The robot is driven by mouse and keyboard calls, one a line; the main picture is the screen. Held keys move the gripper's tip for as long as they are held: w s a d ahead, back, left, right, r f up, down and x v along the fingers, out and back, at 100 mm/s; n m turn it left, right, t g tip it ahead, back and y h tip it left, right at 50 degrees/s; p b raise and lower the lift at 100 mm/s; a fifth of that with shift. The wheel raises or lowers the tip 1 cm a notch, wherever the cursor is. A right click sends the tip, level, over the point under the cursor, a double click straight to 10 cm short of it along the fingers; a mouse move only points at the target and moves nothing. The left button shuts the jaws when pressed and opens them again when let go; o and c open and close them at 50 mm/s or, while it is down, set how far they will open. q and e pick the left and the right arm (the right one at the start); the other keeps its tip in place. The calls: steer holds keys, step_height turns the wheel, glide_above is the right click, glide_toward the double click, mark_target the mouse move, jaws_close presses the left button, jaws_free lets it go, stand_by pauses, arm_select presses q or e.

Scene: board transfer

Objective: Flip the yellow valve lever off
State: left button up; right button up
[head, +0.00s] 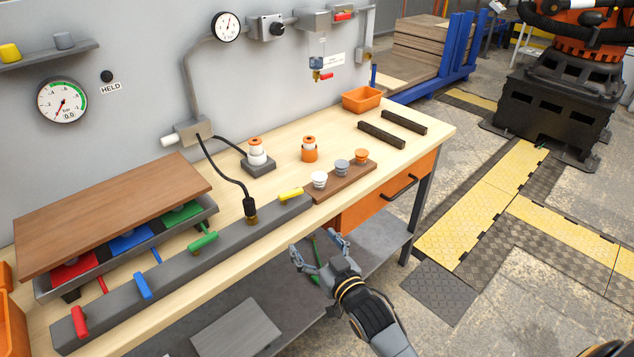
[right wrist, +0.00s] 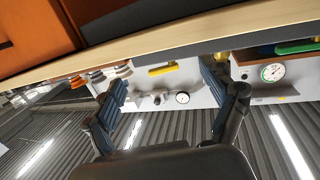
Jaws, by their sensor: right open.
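The yellow valve lever (head: 290,194) sits at the far right end of the long grey manifold block (head: 170,268) near the bench's front edge. It lies roughly along the block's length. It also shows beyond the fingers in the right wrist view (right wrist: 163,69). My right gripper (head: 313,243) is open and empty, in front of the bench edge, a little below and right of the lever in the head view, not touching it. On the same block, the green lever (head: 203,242) lies along the block, while the blue lever (head: 143,287) and red lever (head: 80,322) lie across it. My left gripper is out of view.
A brown board (head: 110,215) lies over a tray with red, blue and green pads. A black hose plugs into the block left of the yellow lever. A wooden strip (head: 325,190) with several capped pieces stands close right of it. The bench edge (right wrist: 170,40) lies near my gripper.

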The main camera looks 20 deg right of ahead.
steer(key=t, duration=0.1)
glide_toward(292, 194)
steer(key=w, duration=0.7)
steer(key=w+a+p, duration=0.1)
steer(key=w, duration=0.3)
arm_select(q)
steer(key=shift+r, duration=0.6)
arm_select(e)
steer(key=c, duration=1.2)
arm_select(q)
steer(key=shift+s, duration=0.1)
arm_select(e)
steer(key=shift+o, duration=0.2)
steer(key=shift+r, duration=0.1)
